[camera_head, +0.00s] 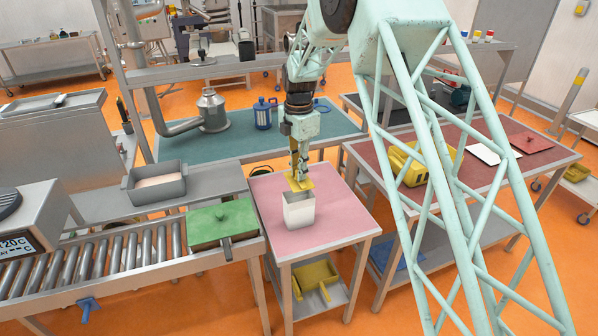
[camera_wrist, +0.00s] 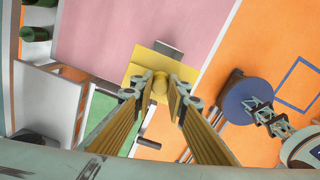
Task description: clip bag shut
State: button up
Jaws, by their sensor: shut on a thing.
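A white, upright bag (camera_head: 299,214) with an open top stands on the pink table (camera_head: 340,218) in the head view. My gripper (camera_head: 298,172) points down just above and behind the bag's mouth. It is shut on a yellow clip (camera_head: 302,184), a flat plate with a knob. In the wrist view, the fingers of my gripper (camera_wrist: 160,88) close on the knob of the yellow clip (camera_wrist: 143,72). A grey tip sticks out at its far side. I cannot tell whether the clip touches the bag.
A green plate with a knob (camera_head: 205,232) lies on the roller conveyor at left, beside a grey tray (camera_head: 138,190). A yellow bin (camera_head: 409,168) and a red plate (camera_head: 531,143) are on the right table. The pink table is clear right of the bag.

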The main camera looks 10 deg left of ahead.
jog(key=shift+f, duration=0.1)
jog(key=shift+f+b, duration=1.2)
jog(key=shift+f, duration=1.8)
jog(key=shift+f+b, duration=0.2)
jog(key=shift+b, duration=0.15)
dwell(1.0)
dwell(0.5)
jog(key=o, duration=0.9)
jog(key=o, duration=0.4)
jog(key=shift+o, duration=0.2)
jog(key=shift+r, duration=0.1)
jog(key=shift+r+p, duration=1.3)
jog(key=shift+r, duration=2.1)
